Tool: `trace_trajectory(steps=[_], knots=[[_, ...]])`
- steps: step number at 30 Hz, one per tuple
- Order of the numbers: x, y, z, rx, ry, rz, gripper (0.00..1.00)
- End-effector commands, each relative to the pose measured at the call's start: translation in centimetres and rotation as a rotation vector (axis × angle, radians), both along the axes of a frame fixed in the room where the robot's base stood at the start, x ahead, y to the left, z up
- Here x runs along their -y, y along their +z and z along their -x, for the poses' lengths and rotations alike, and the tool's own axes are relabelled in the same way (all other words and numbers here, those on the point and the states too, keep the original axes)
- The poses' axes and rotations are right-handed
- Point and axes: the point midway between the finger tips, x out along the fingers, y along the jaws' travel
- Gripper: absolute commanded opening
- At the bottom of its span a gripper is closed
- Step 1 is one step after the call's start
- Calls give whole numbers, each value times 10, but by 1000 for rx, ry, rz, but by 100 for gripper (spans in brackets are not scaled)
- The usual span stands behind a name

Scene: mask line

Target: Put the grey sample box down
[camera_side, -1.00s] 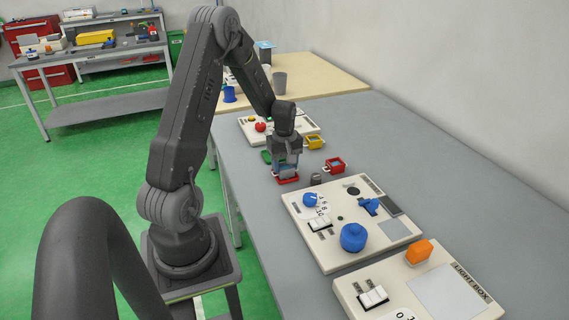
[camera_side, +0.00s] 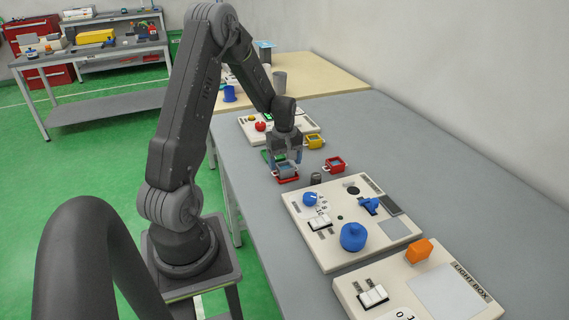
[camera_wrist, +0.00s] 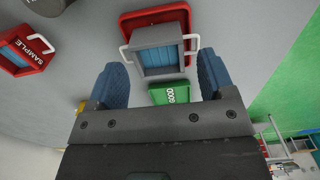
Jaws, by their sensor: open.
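The grey sample box (camera_side: 286,169), blue inside, sits on the red tray (camera_side: 287,180) on the grey bench. My gripper (camera_side: 285,156) is open and empty just above the box. In the wrist view the blue fingers of my gripper (camera_wrist: 163,78) stand apart, one on each side of the box and clear of it.
Close by are a green GOOD tray (camera_wrist: 171,94), a yellow container (camera_side: 315,142) and a red SAMPLE container (camera_wrist: 22,54). A small dark cylinder (camera_side: 316,178) stands to the right. Control panels (camera_side: 345,220) fill the near bench.

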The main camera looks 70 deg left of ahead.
Motion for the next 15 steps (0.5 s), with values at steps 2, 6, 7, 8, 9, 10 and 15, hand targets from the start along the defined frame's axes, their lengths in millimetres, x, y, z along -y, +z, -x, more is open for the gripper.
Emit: trace_trajectory(steps=[2,6,7,8,9,10,15], knots=[[-1,16,-1,4,0,-4,76],[-1,46,-1,5,0,-5,76],[-1,53,-1,5,0,-5,76],[-1,59,-1,5,0,-5,76],[-1,67,-1,4,0,-4,76],[-1,73,-1,4,0,-5,76],[0,98,0,2,0,-2,76]])
